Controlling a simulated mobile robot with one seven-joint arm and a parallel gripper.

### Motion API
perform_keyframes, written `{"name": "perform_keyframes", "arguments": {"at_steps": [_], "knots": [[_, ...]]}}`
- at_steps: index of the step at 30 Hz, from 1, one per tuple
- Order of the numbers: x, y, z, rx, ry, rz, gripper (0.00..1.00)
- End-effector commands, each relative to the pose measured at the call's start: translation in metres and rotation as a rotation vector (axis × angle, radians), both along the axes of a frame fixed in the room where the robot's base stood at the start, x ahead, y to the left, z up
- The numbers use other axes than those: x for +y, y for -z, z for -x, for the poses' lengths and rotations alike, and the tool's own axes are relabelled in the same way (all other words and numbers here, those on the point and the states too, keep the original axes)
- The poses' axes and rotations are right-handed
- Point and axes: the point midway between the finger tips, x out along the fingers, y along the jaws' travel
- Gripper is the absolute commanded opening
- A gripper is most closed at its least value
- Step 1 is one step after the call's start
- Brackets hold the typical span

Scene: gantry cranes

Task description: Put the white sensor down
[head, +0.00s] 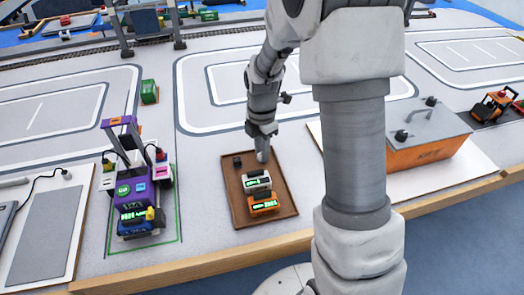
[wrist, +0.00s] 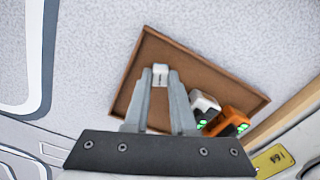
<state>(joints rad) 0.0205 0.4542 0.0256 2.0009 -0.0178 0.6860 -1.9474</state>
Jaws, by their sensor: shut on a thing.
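My gripper (wrist: 160,80) is shut on a small white block, the white sensor (wrist: 160,69), held between its fingertips. In the head view my gripper (head: 262,150) points down at the far right part of a brown tray (head: 230,190). The tray also shows in the wrist view (wrist: 205,77). The white sensor is small and mostly covered by the fingers there. Whether it touches the tray floor or hangs just above it, I cannot tell.
A white device (head: 257,181) and an orange device (head: 263,203), both with green displays, stand in the tray's near half. A small black block (head: 237,161) sits at its far left. A purple machine (head: 132,190) stands left, an orange box (head: 425,145) right.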

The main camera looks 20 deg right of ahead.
Motion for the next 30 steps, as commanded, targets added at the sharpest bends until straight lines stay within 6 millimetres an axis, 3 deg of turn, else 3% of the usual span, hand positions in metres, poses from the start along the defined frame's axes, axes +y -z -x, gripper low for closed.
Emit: {"name": "perform_keyframes", "arguments": {"at_steps": [7, 8, 12, 23, 30], "knots": [[0.000, 0.004, 0.000, 0.001, 0.001, 0.000, 0.00], [0.000, 0.003, 0.000, 0.000, 0.001, 0.000, 0.29], [0.000, 0.003, 0.000, 0.001, 0.000, 0.000, 0.54], [0.000, -0.003, 0.000, 0.000, 0.000, 0.000, 0.54], [-0.001, -0.045, -0.001, -0.004, 0.001, 0.000, 0.54]]}}
